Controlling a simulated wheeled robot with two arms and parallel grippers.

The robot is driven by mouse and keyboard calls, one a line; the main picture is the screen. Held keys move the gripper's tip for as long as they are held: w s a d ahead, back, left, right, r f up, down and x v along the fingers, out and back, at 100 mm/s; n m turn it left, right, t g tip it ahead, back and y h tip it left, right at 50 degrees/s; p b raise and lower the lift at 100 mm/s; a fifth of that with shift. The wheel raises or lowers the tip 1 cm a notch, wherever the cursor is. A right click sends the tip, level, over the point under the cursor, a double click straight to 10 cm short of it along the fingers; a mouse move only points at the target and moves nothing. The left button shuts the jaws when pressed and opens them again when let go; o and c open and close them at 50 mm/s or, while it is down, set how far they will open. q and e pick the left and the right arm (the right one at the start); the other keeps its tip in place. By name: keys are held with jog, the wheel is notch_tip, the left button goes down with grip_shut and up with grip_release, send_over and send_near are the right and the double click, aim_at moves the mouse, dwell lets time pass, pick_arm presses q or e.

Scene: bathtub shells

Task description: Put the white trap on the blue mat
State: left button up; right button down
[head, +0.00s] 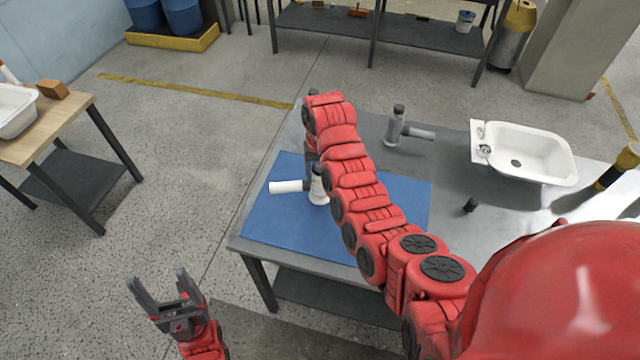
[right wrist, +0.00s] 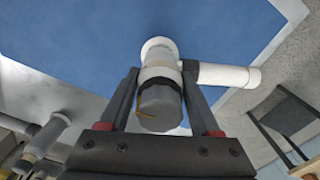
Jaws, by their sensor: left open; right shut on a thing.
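The white trap (head: 287,187) has a white side pipe, a white flared base and a dark grey top. It is over the left part of the blue mat (head: 270,225). My right gripper (head: 313,166) is shut on it, with the arm reaching across the mat. In the right wrist view, the fingers (right wrist: 158,85) clasp the trap's body below its grey top, and the side pipe (right wrist: 228,75) points right. The base appears against the mat, but I cannot tell whether it touches. My left gripper (head: 157,277) is open and empty, left of the table, above the floor.
A grey trap (head: 396,128) stands behind the mat on the grey table. A white basin (head: 535,155) and a small black piece (head: 470,205) are to the right. A wooden table (head: 60,125) stands at the left. The mat's front left area is clear.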

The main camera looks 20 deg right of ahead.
jog(key=shift+w, duration=0.1)
jog(key=shift+f+p, duration=0.95)
jog(key=shift+p, duration=0.05)
jog(key=shift+f, duration=0.8)
jog(key=shift+f, duration=0.2)
jog(key=shift+c, duration=0.5)
grip_release()
jog(key=shift+r, duration=0.1)
